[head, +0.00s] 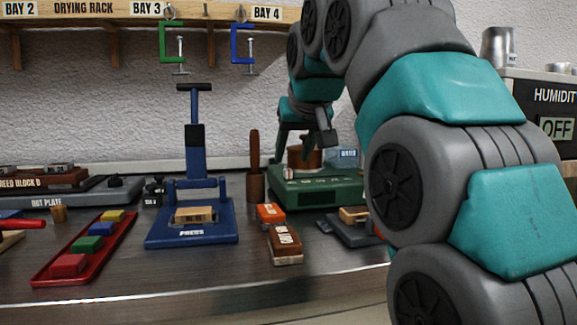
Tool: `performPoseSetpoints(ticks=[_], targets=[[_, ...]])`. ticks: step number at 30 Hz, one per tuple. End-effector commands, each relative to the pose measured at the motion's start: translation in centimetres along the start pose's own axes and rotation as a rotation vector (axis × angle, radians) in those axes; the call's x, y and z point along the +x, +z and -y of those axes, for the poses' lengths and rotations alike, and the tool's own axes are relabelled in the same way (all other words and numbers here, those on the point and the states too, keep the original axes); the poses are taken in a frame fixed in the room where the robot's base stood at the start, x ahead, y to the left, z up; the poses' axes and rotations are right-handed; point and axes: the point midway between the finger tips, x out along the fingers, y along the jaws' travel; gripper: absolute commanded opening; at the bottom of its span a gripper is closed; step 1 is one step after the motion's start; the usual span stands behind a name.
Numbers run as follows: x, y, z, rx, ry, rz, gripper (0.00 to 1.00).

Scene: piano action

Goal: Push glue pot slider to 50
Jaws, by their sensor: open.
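The glue pot is a brown pot (311,157) sitting on a green base unit (318,190) at the back right of the bench. White marks run along the base's front, too small to read, and I cannot make out the slider's position. My gripper (304,143) is over the green unit, pointing down with its fingers apart at the brown pot. Its fingers partly cover the pot, and I cannot tell whether they touch it. My arm reaches in from the right and hides what lies behind it.
A blue press (192,222) and a wooden-handled tool (255,165) stand left of the green unit. An orange block (270,214) and a brown block (285,243) lie in front. A water container (347,158) is behind. A red tray (86,250) lies left.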

Motion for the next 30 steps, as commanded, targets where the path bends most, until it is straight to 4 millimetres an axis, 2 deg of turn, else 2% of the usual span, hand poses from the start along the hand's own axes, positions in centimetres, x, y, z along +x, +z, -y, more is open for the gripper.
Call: performPoseSetpoints(ticks=[3,9,18,30], targets=[[2.1,0.3,0.0,0.0,0.0,0.009,0.5],[4.5,0.1,0.0,0.0,0.0,0.005,0.5],[4.8,0.1,0.0,0.0,0.0,0.003,0.49],[4.8,0.1,0.0,0.0,0.0,0.003,0.04]])
